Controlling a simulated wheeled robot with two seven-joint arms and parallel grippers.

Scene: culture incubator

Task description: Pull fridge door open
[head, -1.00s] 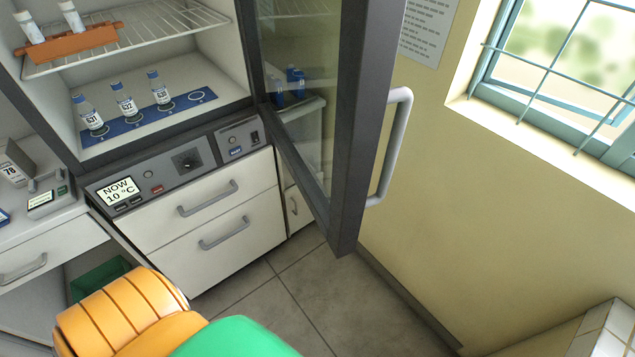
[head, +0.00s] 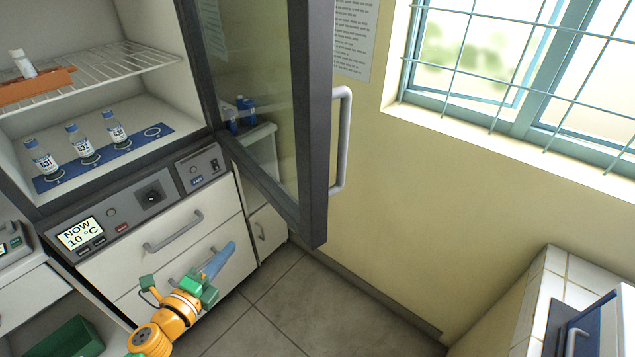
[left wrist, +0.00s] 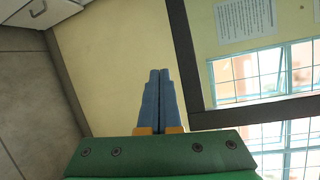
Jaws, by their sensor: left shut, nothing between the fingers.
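The fridge door (head: 312,130), a dark grey frame around glass, stands swung open to the right of the cabinet in the head view. Its pale grey bar handle (head: 345,140) is on the outer face. The door's dark frame also shows in the left wrist view (left wrist: 185,60). My left gripper (head: 228,252) is shut and empty, in front of the lower drawers and below the door. Its blue fingers (left wrist: 159,98) are pressed together in the left wrist view, apart from the door frame. My right gripper is in neither view.
Inside the open fridge, several labelled bottles (head: 76,143) stand on a blue mat (head: 105,165), below a wire shelf (head: 120,62). Drawers (head: 190,225) are below the control panel. A barred window (head: 500,70) and tiled counter (head: 545,290) are at right. The floor is free.

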